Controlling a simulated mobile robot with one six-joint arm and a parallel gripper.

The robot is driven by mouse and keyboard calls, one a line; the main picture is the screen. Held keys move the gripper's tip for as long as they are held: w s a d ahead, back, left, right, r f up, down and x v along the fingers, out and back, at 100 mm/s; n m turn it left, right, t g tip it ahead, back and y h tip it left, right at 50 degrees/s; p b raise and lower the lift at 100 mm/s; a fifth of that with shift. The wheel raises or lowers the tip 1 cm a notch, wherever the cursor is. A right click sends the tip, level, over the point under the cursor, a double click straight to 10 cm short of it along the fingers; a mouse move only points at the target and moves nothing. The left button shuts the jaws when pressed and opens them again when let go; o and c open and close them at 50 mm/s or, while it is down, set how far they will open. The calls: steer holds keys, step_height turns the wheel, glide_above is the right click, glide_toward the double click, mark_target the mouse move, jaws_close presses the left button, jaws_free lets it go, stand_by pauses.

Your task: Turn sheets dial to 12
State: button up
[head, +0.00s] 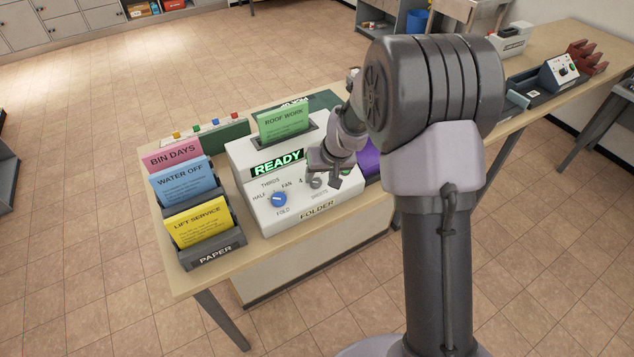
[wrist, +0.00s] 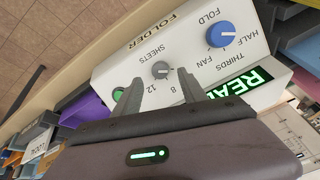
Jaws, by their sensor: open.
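The sheets dial (head: 315,183) is a small grey knob on the sloped front of the white folder machine (head: 250,213). In the wrist view, the dial (wrist: 160,70) shows upside down, with the numbers 8 and 12 on the near side of it. I cannot make out which number its pointer faces. My gripper (head: 324,172) is over the dial's area and partly covers the scale in the head view. In the wrist view, my gripper (wrist: 160,78) is open, its fingers apart on either side of the dial. I cannot tell whether they touch it.
A blue fold knob (head: 279,199) sits left of the sheets dial, below a lit READY display (head: 277,163). A green button (wrist: 118,94) lies beside the left finger in the wrist view. A paper rack (head: 213,250) stands left of the folder on the table.

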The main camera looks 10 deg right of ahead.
mark_target(317, 182)
steer(key=x, duration=0.4)
steer(key=shift+s, duration=0.1)
jaws_close()
